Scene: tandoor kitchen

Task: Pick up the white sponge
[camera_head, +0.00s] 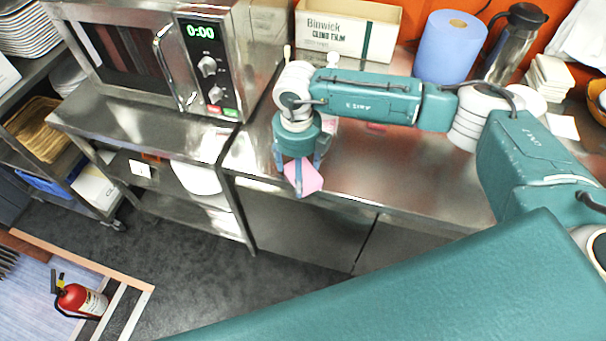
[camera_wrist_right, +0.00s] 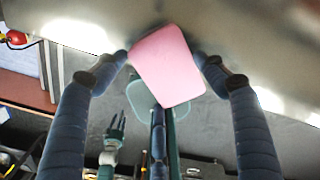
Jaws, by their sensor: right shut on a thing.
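My right gripper (camera_head: 303,175) is shut on a pink, rounded, flat block that looks like a sponge (camera_head: 308,180). The block also shows in the right wrist view (camera_wrist_right: 168,65), between the two blue finger pads. It is tilted and hangs at the front edge of the steel counter (camera_head: 375,180); whether it touches the counter I cannot tell. I make out no clearly white sponge. What looks like my left gripper (camera_wrist_right: 113,130) shows small in the right wrist view, and its opening is unclear. It is not in the head view.
A microwave (camera_head: 150,50) stands left of my right gripper. A cling film box (camera_head: 345,30), a blue paper roll (camera_head: 450,48) and a steel jug (camera_head: 512,45) stand at the back. A fire extinguisher (camera_head: 82,300) is on the floor. The counter's front middle is clear.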

